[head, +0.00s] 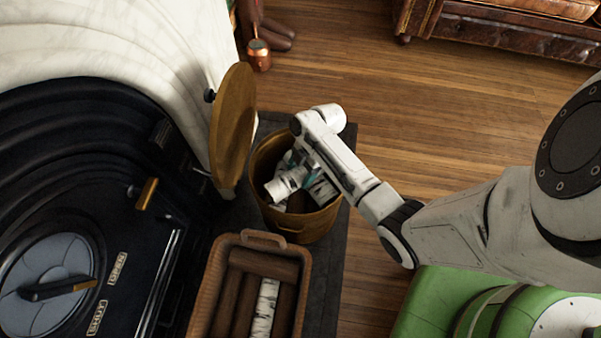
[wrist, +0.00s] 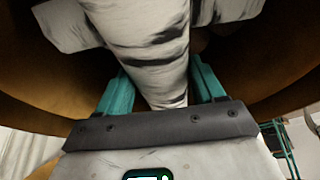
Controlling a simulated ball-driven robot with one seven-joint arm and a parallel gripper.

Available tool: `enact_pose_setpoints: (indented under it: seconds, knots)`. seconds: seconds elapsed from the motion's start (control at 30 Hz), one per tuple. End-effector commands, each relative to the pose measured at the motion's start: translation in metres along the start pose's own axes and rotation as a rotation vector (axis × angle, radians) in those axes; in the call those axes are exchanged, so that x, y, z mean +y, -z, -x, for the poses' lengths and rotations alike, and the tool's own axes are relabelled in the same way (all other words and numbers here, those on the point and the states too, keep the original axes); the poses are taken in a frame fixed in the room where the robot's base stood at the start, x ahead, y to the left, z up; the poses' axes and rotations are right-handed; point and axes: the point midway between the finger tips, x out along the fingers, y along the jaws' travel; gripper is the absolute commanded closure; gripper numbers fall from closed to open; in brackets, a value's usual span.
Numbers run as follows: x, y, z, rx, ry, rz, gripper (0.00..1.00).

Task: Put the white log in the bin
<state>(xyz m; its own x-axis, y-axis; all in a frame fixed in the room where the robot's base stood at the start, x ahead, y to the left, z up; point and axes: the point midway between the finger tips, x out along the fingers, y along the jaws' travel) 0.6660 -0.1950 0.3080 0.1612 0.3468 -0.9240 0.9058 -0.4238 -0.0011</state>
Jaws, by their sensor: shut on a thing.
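My gripper (head: 306,170) is over the mouth of the brass-coloured bin (head: 305,226), its end reaching down within the rim. It is shut on a white birch log (head: 284,185) with dark marks. In the wrist view the teal fingers (wrist: 162,88) press on both sides of this white log (wrist: 145,40), and the bin's inner wall (wrist: 275,50) surrounds it. Another birch log (head: 323,190) lies in the bin, and a pale log (wrist: 65,22) shows behind the held one. Whether the held log touches them is unclear. The bin's floor is mostly hidden.
Wooden floor (head: 440,105) is clear at upper right.

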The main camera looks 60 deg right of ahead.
Motion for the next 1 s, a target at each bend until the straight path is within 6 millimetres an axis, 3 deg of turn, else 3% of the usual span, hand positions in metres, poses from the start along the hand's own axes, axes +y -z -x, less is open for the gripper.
enact_pose_setpoints:
  seconds: [0.3, 0.33, 0.57, 0.87, 1.0]
  knots:
    - [0.0, 0.0, -0.001, 0.0, -0.001, 0.002, 0.81]
    - [0.0, 0.0, -0.002, 0.0, 0.0, 0.001, 0.3]
    - [0.0, 0.0, -0.001, 0.0, 0.0, 0.001, 0.08]
    - [0.0, 0.0, 0.001, 0.0, -0.001, 0.0, 0.06]
    - [0.001, 0.002, 0.017, 0.0, -0.003, 0.001, 0.06]
